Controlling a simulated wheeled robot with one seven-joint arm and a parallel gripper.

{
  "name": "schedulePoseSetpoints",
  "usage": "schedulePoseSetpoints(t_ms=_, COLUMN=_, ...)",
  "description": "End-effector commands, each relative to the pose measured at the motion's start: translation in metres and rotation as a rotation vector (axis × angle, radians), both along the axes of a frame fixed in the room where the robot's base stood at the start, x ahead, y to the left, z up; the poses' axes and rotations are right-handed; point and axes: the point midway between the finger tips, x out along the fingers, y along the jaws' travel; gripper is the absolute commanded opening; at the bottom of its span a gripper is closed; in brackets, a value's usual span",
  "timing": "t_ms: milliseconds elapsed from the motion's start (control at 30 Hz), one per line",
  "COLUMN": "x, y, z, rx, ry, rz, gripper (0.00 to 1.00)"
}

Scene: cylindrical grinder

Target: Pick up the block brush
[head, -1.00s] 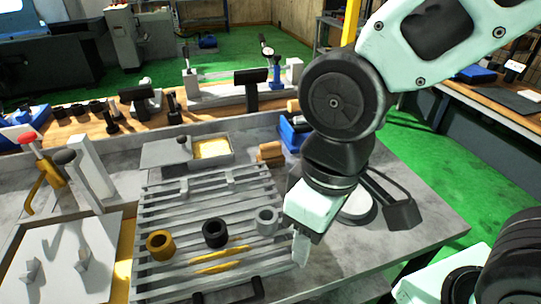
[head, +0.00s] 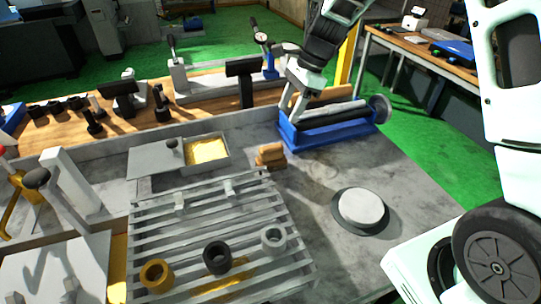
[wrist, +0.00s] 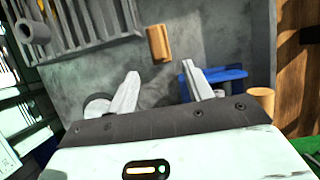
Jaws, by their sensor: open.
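The block brush (head: 270,155) appears as a small brown wooden block on the grey table, just beyond the slatted rack. In the wrist view the brown block (wrist: 158,43) lies above and between my fingertips in the picture, apart from them. My gripper (head: 293,105) hangs in front of the blue tray in the head view, to the upper right of the block. In the wrist view my gripper (wrist: 161,72) has its two fingers well apart with nothing between them. The block's underside is hidden.
The blue tray (head: 335,134) with a dark roller stands close to the right of the block. The slatted rack (head: 150,245) holds several rings. A white round disc (head: 361,207) lies nearer right. Bare grey table lies between disc and block.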

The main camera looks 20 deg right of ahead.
Motion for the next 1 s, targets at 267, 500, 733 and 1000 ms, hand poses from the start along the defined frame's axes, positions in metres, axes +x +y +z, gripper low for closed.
schedulePoseSetpoints(t_ms=267, x=-0.002, y=0.023, z=-0.051, rx=0.001, ry=0.003, rz=0.005, gripper=0.51)
schedulePoseSetpoints(t_ms=500, x=-0.001, y=0.032, z=-0.072, rx=0.0, ry=-0.001, rz=0.005, gripper=0.51)
schedulePoseSetpoints(t_ms=733, x=-0.006, y=0.044, z=-0.093, rx=0.0, ry=0.004, rz=0.005, gripper=0.51)
schedulePoseSetpoints(t_ms=1000, x=-0.006, y=0.055, z=-0.119, rx=0.001, ry=-0.001, rz=0.004, gripper=0.51)
